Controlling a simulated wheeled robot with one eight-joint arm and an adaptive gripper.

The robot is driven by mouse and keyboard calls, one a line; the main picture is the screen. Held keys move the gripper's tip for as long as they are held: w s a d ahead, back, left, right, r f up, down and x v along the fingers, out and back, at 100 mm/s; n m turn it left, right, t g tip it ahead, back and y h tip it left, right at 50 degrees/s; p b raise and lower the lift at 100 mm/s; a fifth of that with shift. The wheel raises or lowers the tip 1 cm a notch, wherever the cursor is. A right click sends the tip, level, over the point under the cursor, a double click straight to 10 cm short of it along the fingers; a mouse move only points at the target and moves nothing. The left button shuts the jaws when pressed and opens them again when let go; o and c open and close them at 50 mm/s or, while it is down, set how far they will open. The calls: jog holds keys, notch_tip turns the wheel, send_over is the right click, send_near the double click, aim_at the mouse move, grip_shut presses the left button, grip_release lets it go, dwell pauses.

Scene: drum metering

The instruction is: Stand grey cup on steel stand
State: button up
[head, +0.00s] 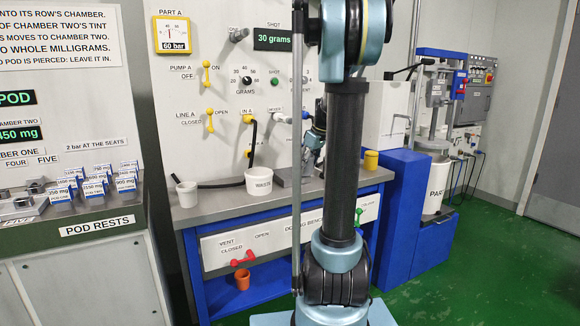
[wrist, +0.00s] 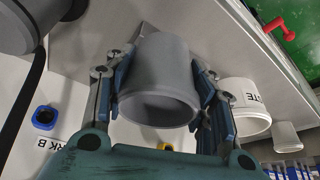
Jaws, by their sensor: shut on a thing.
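My gripper (wrist: 160,68) is shut on the grey cup (wrist: 160,90), with one finger on each side of its wall. In the wrist view the cup's round opening faces toward the camera. In the head view my gripper (head: 317,135) is partly hidden behind my arm, above the back of the bench, and the held cup is not clearly visible. A grey metal block, seemingly the steel stand (head: 283,178), shows on the bench just left of my arm. It is partly hidden. I cannot tell whether the cup touches it.
A white WASTE tub (head: 259,180) stands on the bench (head: 222,205), also seen in the wrist view (wrist: 245,105). A pale small cup (head: 187,194) is left of it. A yellow cup (head: 371,160) stands right of my arm. A dark hose hangs from the panel near the tub.

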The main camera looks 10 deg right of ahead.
jog(key=w+a, duration=0.3)
jog(key=w, duration=0.1)
jog(key=shift+w+a, duration=0.1)
jog(key=shift+a, duration=0.3)
jog(key=shift+w+a+f, duration=0.2)
jog(key=shift+w+a, duration=0.3)
jog(key=shift+w, duration=0.1)
jog(key=shift+w+a+f, duration=0.15)
jog(key=shift+w+a, duration=0.3)
jog(key=shift+w, duration=0.1)
jog(key=shift+f, duration=0.45)
jog(key=o, duration=1.1)
